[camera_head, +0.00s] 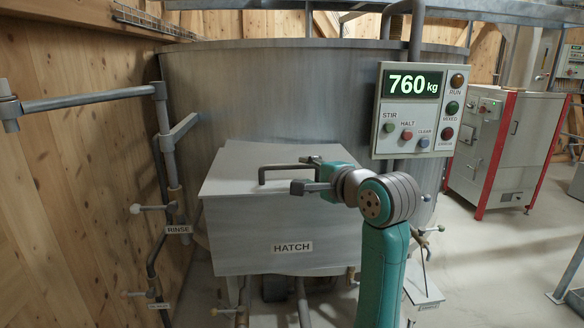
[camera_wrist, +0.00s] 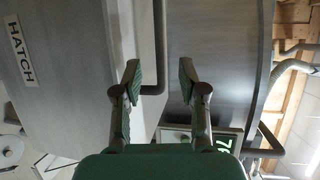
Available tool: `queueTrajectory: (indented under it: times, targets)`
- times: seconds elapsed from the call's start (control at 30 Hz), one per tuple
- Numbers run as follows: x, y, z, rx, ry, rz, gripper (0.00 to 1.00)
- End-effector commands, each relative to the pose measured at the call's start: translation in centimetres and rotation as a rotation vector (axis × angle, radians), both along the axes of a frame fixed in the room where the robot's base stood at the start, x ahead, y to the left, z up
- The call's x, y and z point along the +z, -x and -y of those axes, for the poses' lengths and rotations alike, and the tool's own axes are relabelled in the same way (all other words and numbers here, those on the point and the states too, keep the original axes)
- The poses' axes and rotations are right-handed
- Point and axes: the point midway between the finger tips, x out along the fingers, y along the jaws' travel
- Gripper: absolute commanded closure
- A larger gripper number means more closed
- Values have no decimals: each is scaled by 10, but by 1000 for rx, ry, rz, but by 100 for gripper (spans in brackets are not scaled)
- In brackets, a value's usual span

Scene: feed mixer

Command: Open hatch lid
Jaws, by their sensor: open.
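The hatch is a grey box on the front of the round metal mixer tank, with a HATCH label on its front. Its sloped lid (camera_head: 240,168) lies shut. A dark bar handle (camera_head: 275,167) stands on the lid; it also shows in the wrist view (camera_wrist: 159,45), running down from the top edge and bending left. My gripper (camera_head: 304,174) is at the right part of the handle, over the lid. In the wrist view my gripper (camera_wrist: 160,78) is open, and the handle's bar appears between the two fingertips. I cannot tell whether a finger touches it.
A control panel (camera_head: 413,110) reading 760 kg is right of the hatch, close to my arm. A rinse pipe (camera_head: 95,100) with valves stands at the left by the wooden wall. The mixer tank (camera_head: 270,85) rises behind the lid. A red-edged cabinet (camera_head: 500,150) stands at the right.

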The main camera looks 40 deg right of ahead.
Motion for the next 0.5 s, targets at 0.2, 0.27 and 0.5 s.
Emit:
queueTrajectory:
  times: [0.2, 0.27, 0.5]
  targets:
    - [-7, -39, 7, 2, -1, -1, 59]
    - [-9, -48, 8, 2, -1, -2, 59]
    - [-13, -72, 14, 0, 1, -1, 59]
